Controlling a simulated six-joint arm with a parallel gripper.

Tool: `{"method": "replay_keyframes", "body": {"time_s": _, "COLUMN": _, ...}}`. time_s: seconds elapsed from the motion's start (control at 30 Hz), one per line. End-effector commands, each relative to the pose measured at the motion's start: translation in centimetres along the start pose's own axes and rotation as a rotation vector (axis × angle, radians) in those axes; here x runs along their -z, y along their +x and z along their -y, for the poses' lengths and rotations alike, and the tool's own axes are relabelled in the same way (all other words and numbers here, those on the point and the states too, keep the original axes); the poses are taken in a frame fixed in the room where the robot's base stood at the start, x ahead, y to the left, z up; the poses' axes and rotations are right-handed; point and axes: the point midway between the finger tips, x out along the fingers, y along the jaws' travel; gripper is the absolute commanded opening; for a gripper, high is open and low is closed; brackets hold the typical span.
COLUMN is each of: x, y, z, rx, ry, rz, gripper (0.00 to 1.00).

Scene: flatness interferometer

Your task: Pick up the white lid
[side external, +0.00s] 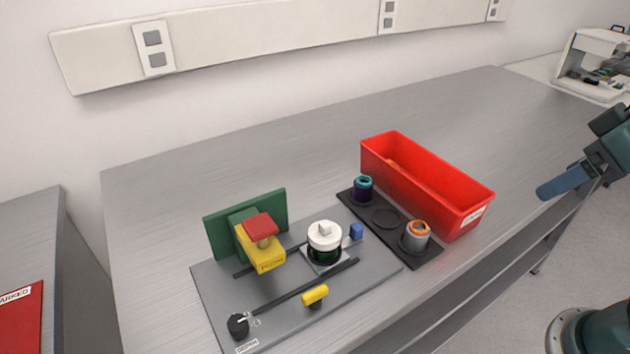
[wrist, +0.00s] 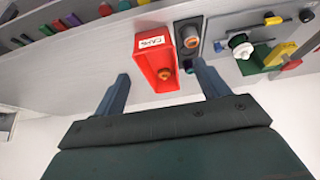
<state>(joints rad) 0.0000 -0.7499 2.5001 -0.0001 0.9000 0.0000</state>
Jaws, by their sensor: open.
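The white lid (side external: 324,235) is a round cap with a raised block grip on top. It sits on a dark green round part (side external: 324,255) on the grey fixture plate (side external: 215,300). In the wrist view the white lid (wrist: 242,48) is at the upper right, beyond my right finger. My gripper (wrist: 162,80) is open and empty, with its two blue fingers wide apart. In the side view my gripper (side external: 548,190) is at the far right, well away from the lid and past the red bin. The lid's underside is hidden.
A red bin (side external: 430,190) stands right of the plate. A black holder (side external: 425,258) carries a purple-teal cylinder (side external: 362,188) and a grey-orange cylinder (side external: 415,237). A yellow block with a red top (side external: 262,228), a green upright panel (side external: 220,228) and a yellow handle (side external: 315,294) stand near the lid.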

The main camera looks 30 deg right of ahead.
Motion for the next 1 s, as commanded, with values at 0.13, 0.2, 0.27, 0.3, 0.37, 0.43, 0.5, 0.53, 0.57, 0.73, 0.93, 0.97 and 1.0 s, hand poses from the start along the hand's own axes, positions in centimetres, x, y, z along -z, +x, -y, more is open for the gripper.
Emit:
{"method": "replay_keyframes", "body": {"time_s": 0.13, "x": 0.0, "y": 0.0, "z": 0.0, "rx": 0.000, "ry": 0.000, "rz": 0.000, "gripper": 0.74}}
{"method": "replay_keyframes", "body": {"time_s": 0.2, "x": 0.1, "y": 0.0, "z": 0.0, "rx": 0.001, "ry": -0.003, "rz": 0.000, "gripper": 0.74}}
{"method": "replay_keyframes", "body": {"time_s": 0.27, "x": 0.2, "y": 0.0, "z": 0.1, "rx": 0.004, "ry": -0.012, "rz": 0.002, "gripper": 0.74}}
{"method": "replay_keyframes", "body": {"time_s": 0.3, "x": 0.4, "y": 0.0, "z": 0.2, "rx": 0.007, "ry": -0.021, "rz": 0.004, "gripper": 0.74}}
{"method": "replay_keyframes", "body": {"time_s": 0.37, "x": 0.8, "y": 0.0, "z": 0.5, "rx": 0.014, "ry": -0.040, "rz": 0.009, "gripper": 0.74}}
{"method": "replay_keyframes", "body": {"time_s": 0.43, "x": 1.5, "y": 0.0, "z": 0.9, "rx": 0.028, "ry": -0.076, "rz": 0.016, "gripper": 0.74}}
{"method": "replay_keyframes", "body": {"time_s": 0.5, "x": 2.4, "y": 0.1, "z": 1.4, "rx": 0.045, "ry": -0.122, "rz": 0.025, "gripper": 0.74}}
{"method": "replay_keyframes", "body": {"time_s": 0.53, "x": 2.8, "y": 0.2, "z": 1.7, "rx": 0.054, "ry": -0.147, "rz": 0.030, "gripper": 0.74}}
{"method": "replay_keyframes", "body": {"time_s": 0.57, "x": 3.3, "y": 0.2, "z": 2.0, "rx": 0.063, "ry": -0.172, "rz": 0.034, "gripper": 0.74}}
{"method": "replay_keyframes", "body": {"time_s": 0.73, "x": 6.3, "y": 0.8, "z": 4.1, "rx": 0.131, "ry": -0.345, "rz": 0.062, "gripper": 0.74}}
{"method": "replay_keyframes", "body": {"time_s": 0.93, "x": 9.8, "y": 2.0, "z": 6.8, "rx": 0.221, "ry": -0.557, "rz": 0.088, "gripper": 0.74}}
{"method": "replay_keyframes", "body": {"time_s": 0.97, "x": 10.2, "y": 2.3, "z": 7.2, "rx": 0.235, "ry": -0.588, "rz": 0.092, "gripper": 0.74}}
{"method": "replay_keyframes", "body": {"time_s": 1.0, "x": 10.9, "y": 2.6, "z": 7.8, "rx": 0.254, "ry": -0.631, "rz": 0.095, "gripper": 0.74}}
